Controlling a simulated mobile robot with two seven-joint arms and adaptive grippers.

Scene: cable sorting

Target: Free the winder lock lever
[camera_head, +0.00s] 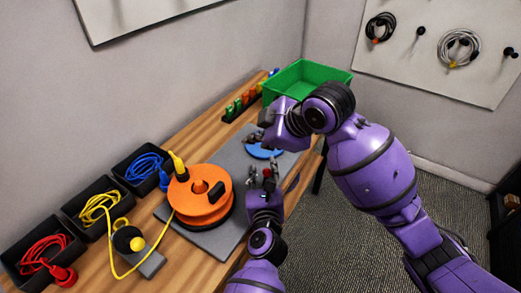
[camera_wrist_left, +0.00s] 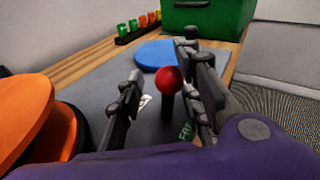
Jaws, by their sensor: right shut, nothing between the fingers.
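The lock lever, a black stick with a red ball knob (camera_wrist_left: 169,80), stands upright on the grey mat (camera_wrist_left: 98,90) in the left wrist view. My left gripper (camera_head: 263,174) is open, its fingers on either side of the lever with visible gaps. In the head view the red knob (camera_head: 267,172) shows between its fingertips. Partly hidden green lettering, seemingly "FRE", is on the mat right of the lever. The orange winder reel (camera_head: 203,194) is left of my left gripper. My right gripper (camera_head: 254,136) is shut and empty near the blue disc (camera_head: 263,152).
Black bins with blue (camera_head: 146,167), yellow (camera_head: 97,207) and red (camera_head: 42,252) cables line the table's left. A yellow cable runs from the reel to a round black part (camera_head: 127,239). A green crate (camera_head: 318,77) and a rack of coloured pieces (camera_head: 241,104) stand behind.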

